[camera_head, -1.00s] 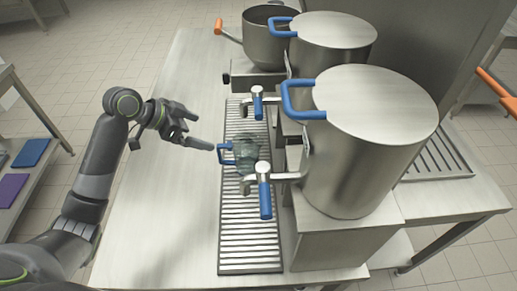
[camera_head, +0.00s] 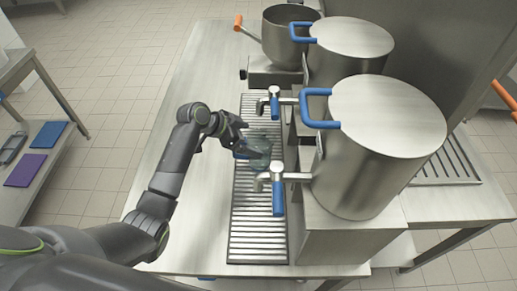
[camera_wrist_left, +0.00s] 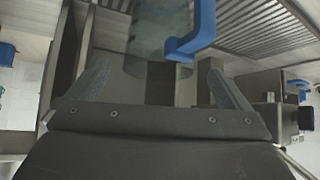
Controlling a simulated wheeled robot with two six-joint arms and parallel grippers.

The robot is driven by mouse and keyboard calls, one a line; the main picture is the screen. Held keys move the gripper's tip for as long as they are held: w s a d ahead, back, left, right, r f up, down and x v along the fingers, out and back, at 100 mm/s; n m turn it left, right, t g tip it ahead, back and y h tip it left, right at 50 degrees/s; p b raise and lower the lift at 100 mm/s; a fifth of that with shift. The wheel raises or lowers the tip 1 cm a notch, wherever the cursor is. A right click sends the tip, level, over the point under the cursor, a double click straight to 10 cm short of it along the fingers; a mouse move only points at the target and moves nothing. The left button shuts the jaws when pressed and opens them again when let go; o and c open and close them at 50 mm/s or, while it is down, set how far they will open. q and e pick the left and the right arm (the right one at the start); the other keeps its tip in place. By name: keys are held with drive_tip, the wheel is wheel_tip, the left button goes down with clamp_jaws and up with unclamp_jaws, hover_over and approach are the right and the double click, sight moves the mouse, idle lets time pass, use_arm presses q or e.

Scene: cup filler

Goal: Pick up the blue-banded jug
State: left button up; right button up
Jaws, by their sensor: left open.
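The clear jug (camera_head: 260,148) with a blue handle stands on the slotted drip grate (camera_head: 258,247), by the front tap. In the left wrist view the jug (camera_wrist_left: 160,28) and its blue handle (camera_wrist_left: 199,28) sit just beyond my fingertips. My left gripper (camera_head: 240,141) is at the jug's left side, by the handle, and partly hides it. In the wrist view its two fingers (camera_wrist_left: 160,82) are spread apart with nothing clamped between them. I cannot tell whether a finger touches the jug. My right gripper is not in view.
The front tap with a blue lever (camera_head: 278,197) is close to the jug. A second tap (camera_head: 274,103) is behind it. Large steel pots with blue handles (camera_head: 385,115) stand on the right. The counter left of the grate (camera_head: 178,115) is clear.

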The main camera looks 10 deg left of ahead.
sight(255, 140)
use_arm(q)
drive_tip(key=shift+w+d+f+p, duration=0.15)
drive_tip(key=shift+d+f+p, duration=0.05)
drive_tip(key=shift+d+p, duration=0.1)
drive_tip(key=p+x, duration=0.1)
drive_tip(key=x, duration=0.2)
drive_tip(key=shift+d, duration=0.1)
drive_tip(key=shift+w+d+f, duration=0.15)
drive_tip(key=shift+d+f, duration=0.1)
drive_tip(key=shift+f, duration=0.3)
drive_tip(key=c, duration=1.2)
drive_tip(key=shift+c, duration=0.7)
drive_tip(key=shift+w+r, duration=0.1)
drive_tip(key=shift+r, duration=0.1)
